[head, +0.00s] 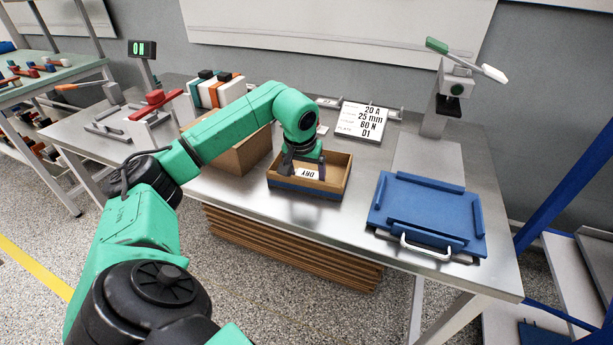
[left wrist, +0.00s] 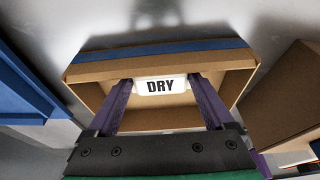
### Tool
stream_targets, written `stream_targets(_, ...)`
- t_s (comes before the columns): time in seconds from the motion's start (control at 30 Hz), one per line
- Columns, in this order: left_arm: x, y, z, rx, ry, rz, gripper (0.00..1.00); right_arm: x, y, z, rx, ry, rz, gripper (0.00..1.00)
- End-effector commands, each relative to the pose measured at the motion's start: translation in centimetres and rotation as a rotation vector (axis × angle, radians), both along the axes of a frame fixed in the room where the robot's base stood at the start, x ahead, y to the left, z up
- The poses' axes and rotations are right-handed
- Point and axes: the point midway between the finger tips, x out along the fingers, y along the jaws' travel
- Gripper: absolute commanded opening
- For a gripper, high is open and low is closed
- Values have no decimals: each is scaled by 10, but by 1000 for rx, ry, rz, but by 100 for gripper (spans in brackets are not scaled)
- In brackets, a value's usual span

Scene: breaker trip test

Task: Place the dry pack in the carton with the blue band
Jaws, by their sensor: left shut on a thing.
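The dry pack (head: 309,174) is a small white block with black lettering; in the left wrist view its label reads DRY (left wrist: 160,86). My left gripper (head: 303,160) points down into an open brown carton (head: 338,177) and is shut on the pack. The carton has a blue band, which shows along its side in the left wrist view (left wrist: 160,49). The pack is inside the carton's walls; whether it touches the floor I cannot tell. The two purple fingers sit at the pack's ends. My right gripper is not in view.
A larger brown carton (head: 243,155) stands close to the left, partly behind my arm. A blue tray (head: 425,207) with a metal handle lies to the right. A sign (head: 362,121) and a lever fixture (head: 454,84) stand behind.

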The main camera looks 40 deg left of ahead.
Motion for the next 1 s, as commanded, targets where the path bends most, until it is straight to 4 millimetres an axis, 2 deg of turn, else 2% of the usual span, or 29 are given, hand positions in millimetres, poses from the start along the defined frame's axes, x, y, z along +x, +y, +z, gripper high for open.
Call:
stream_targets(0.33,0,0,-5,0,-2,0,32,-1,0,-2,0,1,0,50)
stream_targets(0.37,0,0,-4,0,-2,0,94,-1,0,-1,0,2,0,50)
stream_targets(0.4,0,0,-4,0,-2,0,100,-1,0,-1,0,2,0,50)
stream_targets(0.6,0,0,-4,0,-2,0,100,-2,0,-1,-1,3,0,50)
stream_targets(0.73,-1,-1,7,1,-4,0,100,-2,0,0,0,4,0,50)
stream_targets(0.87,-9,-4,37,1,-6,-2,100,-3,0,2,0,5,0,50)
stream_targets(1.0,-20,-9,76,1,-7,0,100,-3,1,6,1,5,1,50)
